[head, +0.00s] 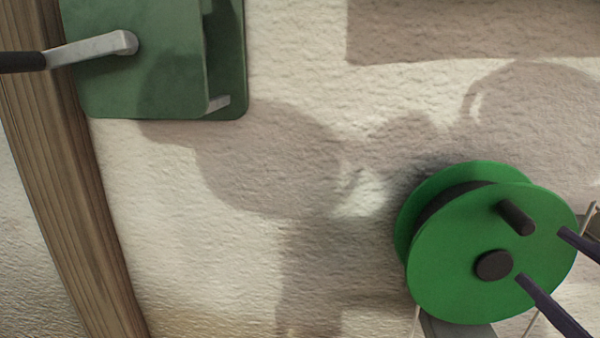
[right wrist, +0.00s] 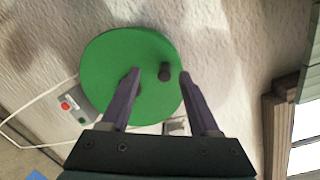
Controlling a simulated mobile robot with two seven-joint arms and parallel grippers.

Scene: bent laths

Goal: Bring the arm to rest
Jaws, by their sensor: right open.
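My right gripper (head: 541,256) is open, with its two dark fingers in front of the right side of a green reel (head: 445,250). A dark peg (head: 517,218) sticks out of the reel's face, up and left of the fingertips, and a dark round hub (head: 494,264) is at its middle. In the right wrist view the open gripper (right wrist: 160,76) points at the reel (right wrist: 108,62), with the peg (right wrist: 165,71) showing between the fingertips. Nothing is held. How far the fingertips are from the reel is hard to tell. My left gripper is not in view.
A green housing (head: 165,70) with a grey lever (head: 92,47) is at upper left, beside a wooden post (head: 62,150). The rough pale wall between is clear except for shadows. The right wrist view shows a grey button box (right wrist: 72,104), a white cable and a wooden frame (right wrist: 277,125).

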